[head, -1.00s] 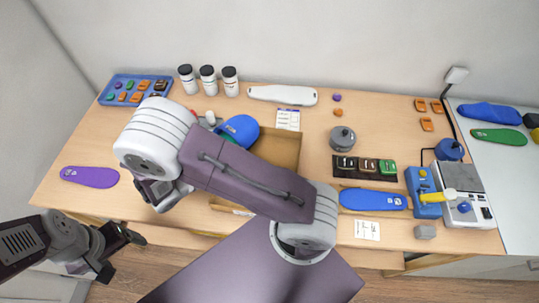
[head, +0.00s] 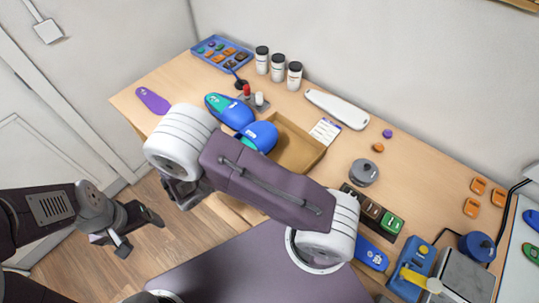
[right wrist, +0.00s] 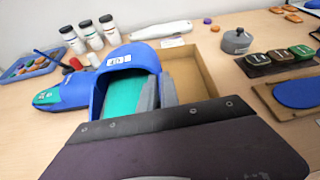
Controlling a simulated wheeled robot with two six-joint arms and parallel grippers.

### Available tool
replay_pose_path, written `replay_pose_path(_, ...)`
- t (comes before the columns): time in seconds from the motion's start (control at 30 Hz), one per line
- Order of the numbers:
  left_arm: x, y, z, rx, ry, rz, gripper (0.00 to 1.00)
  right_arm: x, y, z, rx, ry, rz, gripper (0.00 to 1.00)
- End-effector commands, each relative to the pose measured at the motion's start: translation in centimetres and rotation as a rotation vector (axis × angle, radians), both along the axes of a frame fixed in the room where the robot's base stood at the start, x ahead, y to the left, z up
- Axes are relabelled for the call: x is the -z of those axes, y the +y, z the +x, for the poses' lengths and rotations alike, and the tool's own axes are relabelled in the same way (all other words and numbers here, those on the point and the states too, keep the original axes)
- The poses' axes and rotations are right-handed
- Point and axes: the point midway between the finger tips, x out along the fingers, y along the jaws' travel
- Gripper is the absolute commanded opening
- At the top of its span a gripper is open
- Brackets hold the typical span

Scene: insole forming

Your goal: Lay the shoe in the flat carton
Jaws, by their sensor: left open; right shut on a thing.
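The blue shoe (head: 260,134), with a green inside, is at the left end of the flat brown carton (head: 309,153) and hides part of it. In the right wrist view the shoe (right wrist: 132,57) has its opening toward me and overlaps the carton (right wrist: 205,72). My right gripper's grey fingers (right wrist: 158,93) are shut on the shoe at its opening. Whether the shoe touches the carton floor cannot be told. My right arm hides that gripper in the head view. My left gripper (head: 137,233) is open and empty, off the table's front edge over the floor.
A blue piece with a green end (head: 230,110) lies left of the shoe, near a small stand with a red knob (head: 247,91). White jars (head: 278,67) and a blue tray (head: 222,54) stand behind. A grey round pot (head: 364,172) is right of the carton. A purple insole (head: 152,100) lies far left.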

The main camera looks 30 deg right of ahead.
Motion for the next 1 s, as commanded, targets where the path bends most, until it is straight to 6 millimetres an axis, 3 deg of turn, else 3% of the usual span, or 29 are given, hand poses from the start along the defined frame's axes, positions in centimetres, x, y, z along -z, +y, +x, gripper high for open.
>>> replay_pose_path(0.2, -0.8, 0.0, 0.0, 0.0, 0.0, 0.0, 0.79, 2.7, -4.1, 2.4, 0.006, 0.003, -0.002, 0.0)
replay_pose_path(0.4, -1.2, 0.0, 0.0, 0.0, 0.0, 0.0, 0.79, 4.7, -6.8, 4.2, 0.002, 0.001, 0.001, 0.0)
replay_pose_path(0.67, -1.3, 0.0, 0.0, 0.0, 0.0, 0.0, 0.79, 5.5, -7.4, 4.7, 0.0, 0.0, 0.001, 0.0)
replay_pose_path(0.83, -1.8, 0.0, 0.0, 0.0, 0.0, 0.0, 0.79, 8.4, -7.4, 4.7, 0.0, 0.001, 0.0, 0.0)
replay_pose_path(1.0, -1.8, 0.0, 0.0, 0.0, 0.0, 0.0, 0.79, 9.3, -7.4, 4.7, 0.0, -0.001, 0.001, 0.0)
